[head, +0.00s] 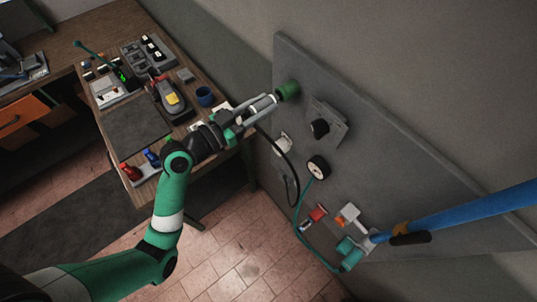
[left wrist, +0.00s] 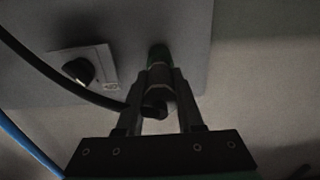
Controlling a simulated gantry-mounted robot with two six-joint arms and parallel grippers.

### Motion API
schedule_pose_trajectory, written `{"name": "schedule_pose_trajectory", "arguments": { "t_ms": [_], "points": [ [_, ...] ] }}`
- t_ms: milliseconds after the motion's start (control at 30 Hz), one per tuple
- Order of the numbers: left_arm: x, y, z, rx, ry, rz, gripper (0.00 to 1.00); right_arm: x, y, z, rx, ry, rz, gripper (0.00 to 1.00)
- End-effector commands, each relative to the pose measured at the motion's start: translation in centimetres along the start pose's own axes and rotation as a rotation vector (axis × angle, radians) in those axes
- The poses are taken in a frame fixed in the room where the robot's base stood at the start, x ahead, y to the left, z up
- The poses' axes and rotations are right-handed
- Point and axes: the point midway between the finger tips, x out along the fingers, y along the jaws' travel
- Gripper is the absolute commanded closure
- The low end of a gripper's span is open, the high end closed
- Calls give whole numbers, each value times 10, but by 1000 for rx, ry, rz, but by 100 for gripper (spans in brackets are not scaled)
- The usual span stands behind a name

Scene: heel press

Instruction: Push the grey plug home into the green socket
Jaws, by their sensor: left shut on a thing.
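The green socket (head: 288,90) sticks out from the grey wall panel near its upper left corner. It also shows dimly in the left wrist view (left wrist: 158,52). My left gripper (head: 254,108) is shut on the grey plug (head: 264,102), and the plug's front end points at the socket and meets it. The plug lies between the two fingers in the left wrist view (left wrist: 160,77). How deep it sits in the socket cannot be told. A black cable (head: 287,152) hangs in a loop below the plug. My right gripper is not in view.
The grey panel (head: 420,175) carries a black knob (head: 320,128), a round white-faced fitting (head: 317,167) and a red fitting (head: 318,213). A blue bar (head: 460,215) crosses at lower right. A cluttered wooden bench (head: 95,50) with a blue mug (head: 205,96) stands left.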

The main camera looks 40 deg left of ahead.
Motion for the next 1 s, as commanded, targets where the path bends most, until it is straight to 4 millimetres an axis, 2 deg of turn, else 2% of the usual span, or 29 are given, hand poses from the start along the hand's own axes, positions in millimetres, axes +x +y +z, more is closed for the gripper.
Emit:
{"name": "schedule_pose_trajectory", "arguments": {
  "t_ms": [967,1000],
  "points": [
    [20,0,0,1,1,1,100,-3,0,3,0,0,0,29],
    [20,0,0,0,1,1,60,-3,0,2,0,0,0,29]
  ]
}}
